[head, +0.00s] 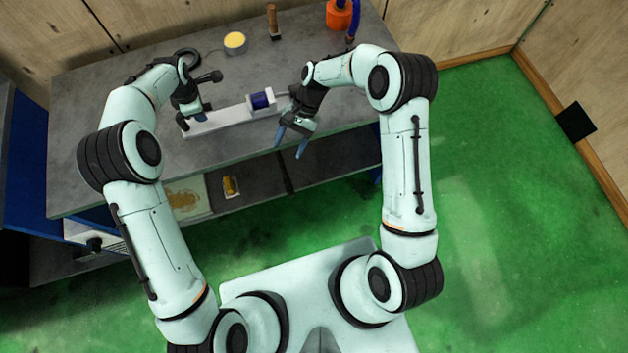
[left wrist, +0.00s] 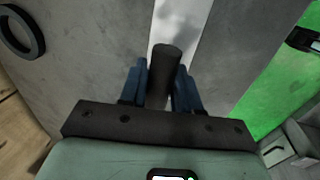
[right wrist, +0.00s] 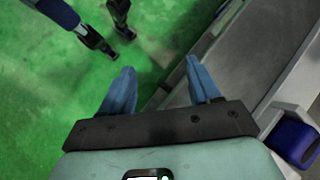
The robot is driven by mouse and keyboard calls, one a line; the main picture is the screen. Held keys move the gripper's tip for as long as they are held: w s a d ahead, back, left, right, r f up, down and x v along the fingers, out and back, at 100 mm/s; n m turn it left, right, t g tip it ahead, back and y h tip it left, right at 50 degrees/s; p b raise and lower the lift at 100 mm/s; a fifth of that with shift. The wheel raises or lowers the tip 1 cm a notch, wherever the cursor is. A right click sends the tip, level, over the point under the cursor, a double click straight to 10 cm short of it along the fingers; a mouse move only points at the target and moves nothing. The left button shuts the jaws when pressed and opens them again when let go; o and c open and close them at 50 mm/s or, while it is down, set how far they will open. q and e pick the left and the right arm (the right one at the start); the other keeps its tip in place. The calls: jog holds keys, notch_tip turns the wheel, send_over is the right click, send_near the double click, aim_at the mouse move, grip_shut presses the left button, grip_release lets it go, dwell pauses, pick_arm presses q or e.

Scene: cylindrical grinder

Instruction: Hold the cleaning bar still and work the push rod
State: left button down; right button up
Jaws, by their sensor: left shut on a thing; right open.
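A long white bar (head: 218,120) lies on the grey bench, with a blue cylinder (head: 262,101) in a white block towards its right end. My left gripper (head: 190,113) is over the bar's left part. In the left wrist view it is shut on a dark cylindrical handle (left wrist: 165,62) above the white strip; I cannot tell which part is the cleaning bar. A short grey rod (head: 283,94), seemingly the push rod, leaves the block's right side, partly hidden by my right arm. My right gripper (head: 291,143) is open and empty at the bench's front edge, clear of the rod.
The bench top (head: 90,150) also holds a yellow-topped round tin (head: 235,41), a brown-handled brush (head: 272,22), an orange container (head: 340,14) and a black ring (left wrist: 20,30). A lower shelf holds a small yellow item (head: 231,187). Green floor is open at right.

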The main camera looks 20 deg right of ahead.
aim_at(295, 88)
jog(key=s+d+f+t+h, duration=0.1)
jog(key=s+d+f, duration=0.2)
jog(key=s+f, duration=0.9)
jog(key=shift+s+f+t, duration=0.2)
jog(key=shift+f+t, duration=0.2)
jog(key=shift+f, duration=0.3)
